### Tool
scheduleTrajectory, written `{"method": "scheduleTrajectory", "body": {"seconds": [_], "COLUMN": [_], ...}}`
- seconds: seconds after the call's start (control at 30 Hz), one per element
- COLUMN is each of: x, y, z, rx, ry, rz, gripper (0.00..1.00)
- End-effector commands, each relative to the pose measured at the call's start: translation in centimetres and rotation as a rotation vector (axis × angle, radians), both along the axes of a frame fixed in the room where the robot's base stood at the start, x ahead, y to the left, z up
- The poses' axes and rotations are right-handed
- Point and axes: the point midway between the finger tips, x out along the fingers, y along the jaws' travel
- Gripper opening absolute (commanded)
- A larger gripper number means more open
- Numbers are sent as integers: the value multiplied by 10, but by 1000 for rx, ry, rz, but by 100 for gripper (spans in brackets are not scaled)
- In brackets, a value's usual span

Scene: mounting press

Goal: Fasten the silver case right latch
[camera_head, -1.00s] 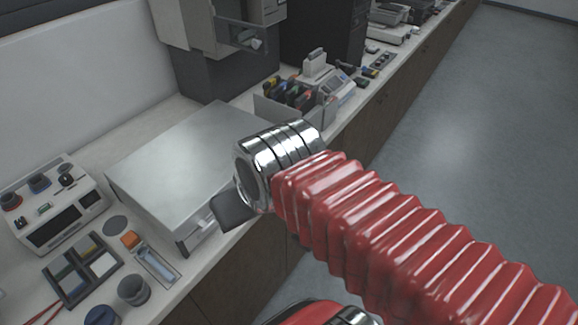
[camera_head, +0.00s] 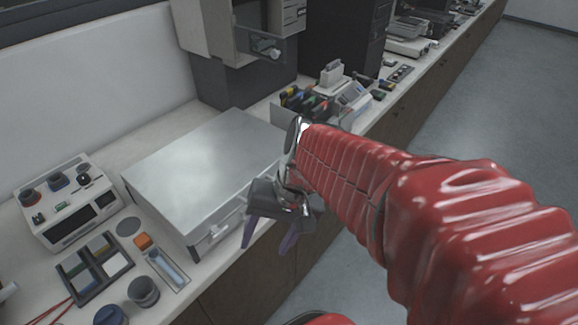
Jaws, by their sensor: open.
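The silver case (camera_head: 200,165) lies flat on the counter with its lid down. A latch (camera_head: 218,233) shows on its front face, toward the left end. The right part of the front face is hidden behind my gripper and arm, so I cannot see the right latch. My gripper (camera_head: 268,240) is open and empty. Its two fingers point down, apart, in front of the case's right half and near the counter's front edge. I cannot tell whether it touches the case.
A white control box (camera_head: 68,205) stands left of the case. A dark compartment tray (camera_head: 95,268), an orange block (camera_head: 143,241) and dark round cups (camera_head: 143,291) are at the front left. A bin of coloured items (camera_head: 305,105) stands behind my arm. The floor at right is clear.

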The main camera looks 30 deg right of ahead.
Motion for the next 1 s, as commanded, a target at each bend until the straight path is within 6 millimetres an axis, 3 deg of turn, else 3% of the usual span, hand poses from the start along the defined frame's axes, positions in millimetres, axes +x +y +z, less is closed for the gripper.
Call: {"method": "scheduleTrajectory", "body": {"seconds": [0.37,0.57,0.77,1.0], "x": [18,35,53,71], "y": [-15,-32,-61,-112], "z": [-30,-40,-48,-61], "rx": [387,607,837,1117], "ry": [210,277,314,311], "rz": [-369,-567,-768,-1005], "gripper": [54,54,54,54]}}
